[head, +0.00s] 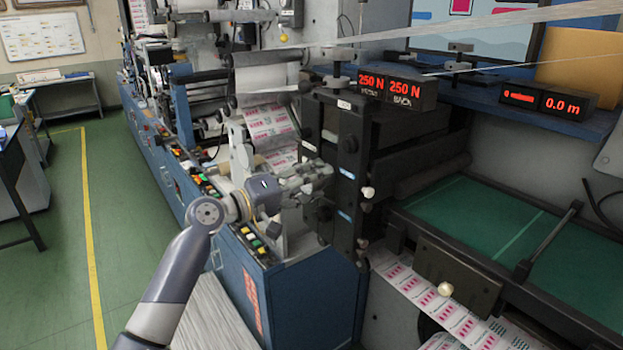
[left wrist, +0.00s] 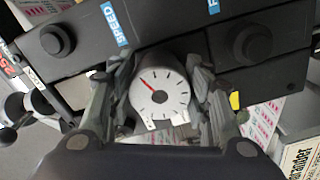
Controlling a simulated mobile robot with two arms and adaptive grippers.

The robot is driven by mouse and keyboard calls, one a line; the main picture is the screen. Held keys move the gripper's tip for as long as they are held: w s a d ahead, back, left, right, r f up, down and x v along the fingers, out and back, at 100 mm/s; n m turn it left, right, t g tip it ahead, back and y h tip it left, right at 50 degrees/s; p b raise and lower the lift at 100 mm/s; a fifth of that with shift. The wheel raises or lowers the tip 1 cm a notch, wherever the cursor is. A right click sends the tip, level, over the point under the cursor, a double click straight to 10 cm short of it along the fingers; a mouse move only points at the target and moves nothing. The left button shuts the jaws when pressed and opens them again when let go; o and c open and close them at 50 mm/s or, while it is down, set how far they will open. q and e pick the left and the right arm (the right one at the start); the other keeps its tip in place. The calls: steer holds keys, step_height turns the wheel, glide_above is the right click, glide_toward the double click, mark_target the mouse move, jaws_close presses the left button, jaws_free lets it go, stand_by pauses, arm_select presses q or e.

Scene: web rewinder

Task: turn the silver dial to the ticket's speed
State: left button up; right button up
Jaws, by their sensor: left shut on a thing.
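The silver dial (left wrist: 160,94) sits in the middle of the left wrist view. It has a white face with dark tick marks and a red pointer, which points to the upper left of that picture. My left gripper (left wrist: 160,88) is shut on the dial, one finger at each side of it. A blue SPEED label (left wrist: 114,24) is on the dark panel just above and left of the dial. In the head view my left gripper (head: 322,180) reaches the dark machine panel and hides the dial. My right gripper does not show. I cannot make out a readable speed ticket.
Black knobs flank the dial on the left (left wrist: 57,40) and right (left wrist: 253,43). Red displays (head: 387,88) read 250 N twice; another display (head: 540,100) shows 0 and 0.0 m. A green-topped table (head: 470,215) stands at right. The green floor (head: 130,200) at left is clear.

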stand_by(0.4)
arm_select(q)
steer(key=o, duration=1.1)
steer(key=v, duration=1.2)
